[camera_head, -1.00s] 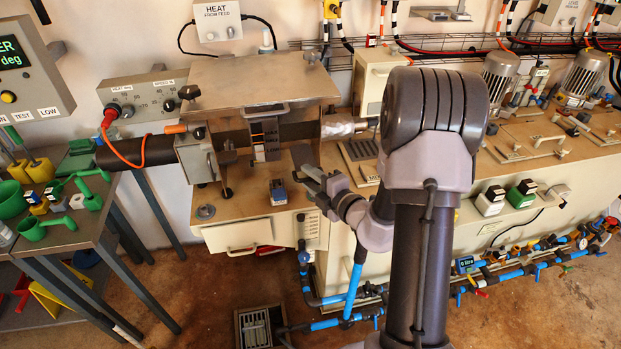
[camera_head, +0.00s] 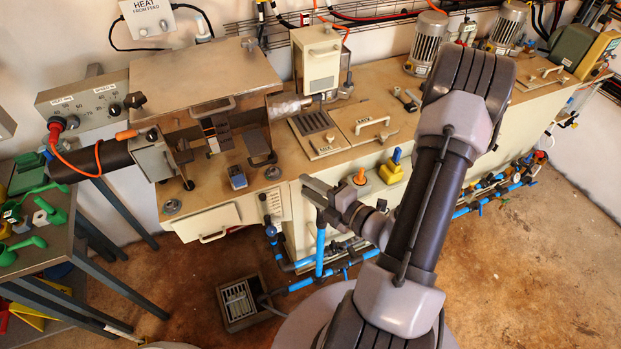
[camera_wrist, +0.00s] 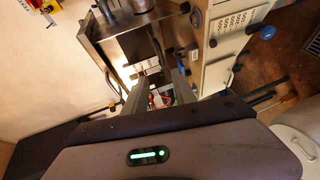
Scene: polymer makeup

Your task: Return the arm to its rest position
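My arm (camera_head: 430,210) rises from my base at the bottom of the head view and bends at a grey elbow at the upper right. The forearm comes back behind the upper arm, partly hidden. My gripper (camera_head: 312,190) points left, in the air in front of the bench's front face and right of the white drawer. In the wrist view, the two dark fingers (camera_wrist: 160,85) stand apart with nothing held between them. A lit green bar shows on the wrist housing below them.
The bench (camera_head: 350,130) with its metal-topped machine (camera_head: 205,80) runs across the back. Blue pipes (camera_head: 320,250) run low near my gripper. A table (camera_head: 70,255) with green cups and scoops stands at left. A floor drain (camera_head: 238,302) lies in front. Floor at right is clear.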

